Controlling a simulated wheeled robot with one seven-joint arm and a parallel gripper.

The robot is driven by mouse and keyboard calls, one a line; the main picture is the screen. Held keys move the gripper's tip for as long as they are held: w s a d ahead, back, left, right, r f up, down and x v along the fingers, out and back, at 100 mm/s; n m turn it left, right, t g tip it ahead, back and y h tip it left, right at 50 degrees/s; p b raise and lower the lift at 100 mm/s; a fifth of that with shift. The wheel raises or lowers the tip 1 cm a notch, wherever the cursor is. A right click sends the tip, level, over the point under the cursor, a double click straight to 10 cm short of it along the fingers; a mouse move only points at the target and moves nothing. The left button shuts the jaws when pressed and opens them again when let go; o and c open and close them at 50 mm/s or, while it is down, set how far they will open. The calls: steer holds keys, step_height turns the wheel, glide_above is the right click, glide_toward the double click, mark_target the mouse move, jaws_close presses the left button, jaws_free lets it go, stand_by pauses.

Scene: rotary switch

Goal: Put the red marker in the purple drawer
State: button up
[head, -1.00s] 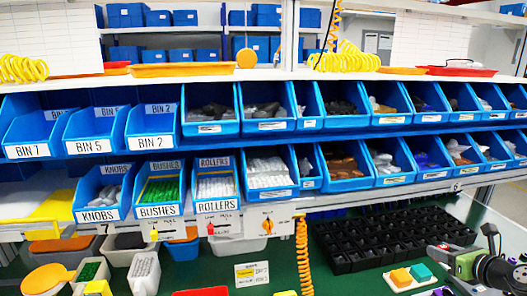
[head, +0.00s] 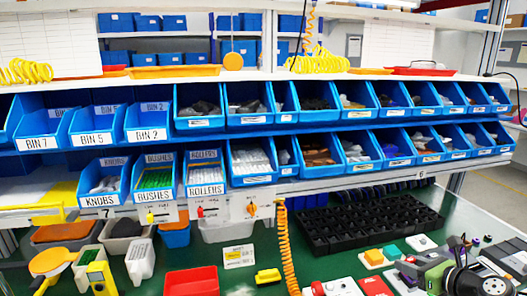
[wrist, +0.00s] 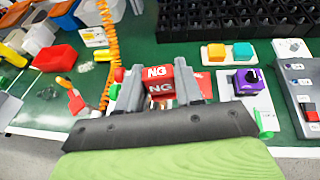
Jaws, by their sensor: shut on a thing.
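In the wrist view, my gripper (wrist: 160,86) has its two grey fingers closed on the sides of a red block (wrist: 157,73) marked "NG" on two faces. No marker-shaped red object is clear to me; whether this block is the one named, I cannot tell. A purple box (wrist: 250,83) with a dark round knob on top sits on a white plate to the right of the fingers. It looks like a rotary switch, and I see no drawer in it.
A red bin (head: 192,281) and several small bins stand on the green bench at left. An orange coiled cord (head: 287,245) hangs to the bench. A black divided tray (head: 370,225) lies at the back. Yellow and teal blocks sit on a white plate (wrist: 216,62). Blue bins fill the shelves above.

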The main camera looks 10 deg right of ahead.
steer(key=s+a+f+n+g+y, duration=0.1)
steer(key=a+f, duration=0.3)
steer(key=a, duration=0.6)
steer(key=s+a+f+n+g+y, duration=0.1)
steer(key=a+f+n+y, duration=0.3)
steer(key=a, duration=0.6)
steer(key=s+a+f+n+g+y, duration=0.2)
steer(key=a+f+n+g+y, duration=0.1)
steer(key=a, duration=0.7)
steer(key=shift+a+f, duration=0.4)
steer(key=shift+f, duration=0.5)
